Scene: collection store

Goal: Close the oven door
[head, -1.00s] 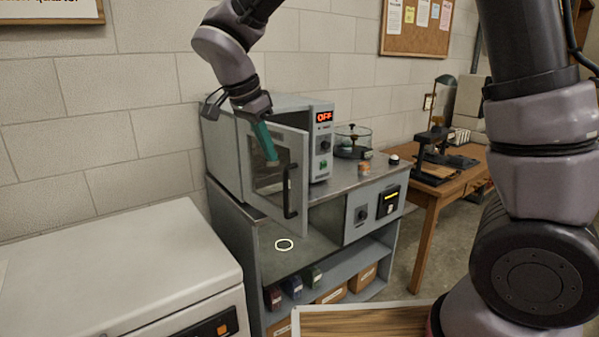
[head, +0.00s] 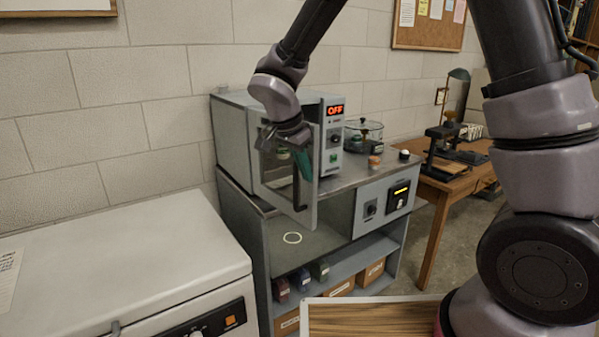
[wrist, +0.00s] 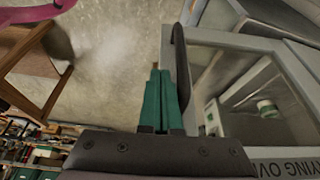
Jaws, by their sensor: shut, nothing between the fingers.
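The drying oven (head: 228,140) is a grey box on a metal cabinet, and its red display reads OFF. Its windowed door (head: 312,203) stands ajar toward me, with a dark vertical handle (head: 296,190) on its front. My gripper (head: 304,172) has green fingers and is shut and empty. In the head view it lies in front of the door, beside the handle. In the wrist view the shut fingers (wrist: 160,100) show next to the door frame (wrist: 235,42) and the handle (wrist: 181,65). I cannot tell whether they touch.
A white chest (head: 120,270) stands at the front left. The cabinet top carries a glass vessel (head: 363,135) right of the oven. Boxes sit on the lower shelf (head: 345,262). A wooden table (head: 460,180) stands at the right. A wood-surfaced board (head: 370,318) is near my base.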

